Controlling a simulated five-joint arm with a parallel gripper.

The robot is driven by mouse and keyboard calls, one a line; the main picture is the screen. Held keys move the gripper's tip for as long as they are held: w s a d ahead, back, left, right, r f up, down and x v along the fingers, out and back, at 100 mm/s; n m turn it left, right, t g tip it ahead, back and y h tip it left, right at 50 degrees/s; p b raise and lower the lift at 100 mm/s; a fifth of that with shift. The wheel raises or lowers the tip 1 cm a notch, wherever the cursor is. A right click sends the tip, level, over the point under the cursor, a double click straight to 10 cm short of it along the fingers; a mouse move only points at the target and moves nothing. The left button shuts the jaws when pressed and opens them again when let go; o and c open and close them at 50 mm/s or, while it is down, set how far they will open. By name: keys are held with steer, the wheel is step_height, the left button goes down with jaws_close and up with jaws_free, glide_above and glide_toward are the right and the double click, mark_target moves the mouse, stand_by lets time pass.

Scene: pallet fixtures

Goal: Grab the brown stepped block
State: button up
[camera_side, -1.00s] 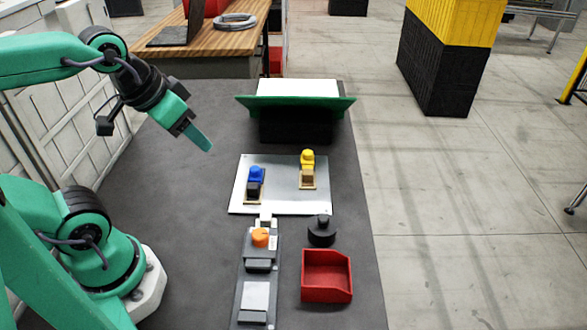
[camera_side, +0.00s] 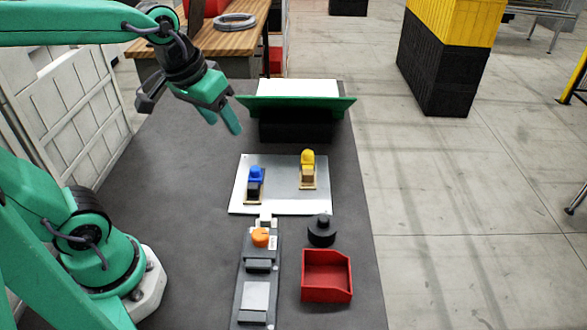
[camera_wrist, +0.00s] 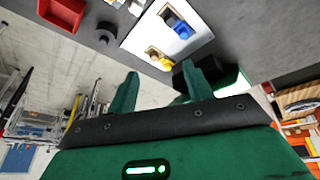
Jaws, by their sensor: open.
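The brown stepped block (camera_side: 308,174) sits on a tan base on the grey metal plate (camera_side: 281,190), directly in front of a yellow knobbed piece (camera_side: 308,158). It also shows small near the top of the wrist view (camera_wrist: 153,52), beside the yellow piece. My gripper (camera_side: 222,122) is open and empty, up in the air to the left of and above the plate, well apart from the block. Its two green fingers (camera_wrist: 162,78) are spread in the wrist view. The block's fine shape is too small to make out.
A blue piece with a dark block (camera_side: 255,178) stands left on the same plate. A green-edged black stand (camera_side: 296,115) is behind it. In front are a grey fixture with an orange knob (camera_side: 260,238), a black round knob (camera_side: 321,232) and a red bin (camera_side: 327,270).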

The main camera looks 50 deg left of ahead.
steer(key=w+d+f+n+g, duration=0.15)
steer(key=w+f+n, duration=0.3)
steer(key=w, duration=0.75)
steer(key=n+g, duration=0.2)
steer(key=g, duration=0.1)
glide_toward(308, 172)
steer(key=shift+s+a+f, duration=0.1)
steer(key=shift+s+f, duration=0.2)
steer(key=shift+s, duration=0.15)
steer(key=shift+w+f+n, duration=0.25)
steer(key=shift+f, duration=1.5)
steer(key=shift+w+f, duration=0.15)
steer(key=shift+f, duration=2.45)
steer(key=c, duration=1.1)
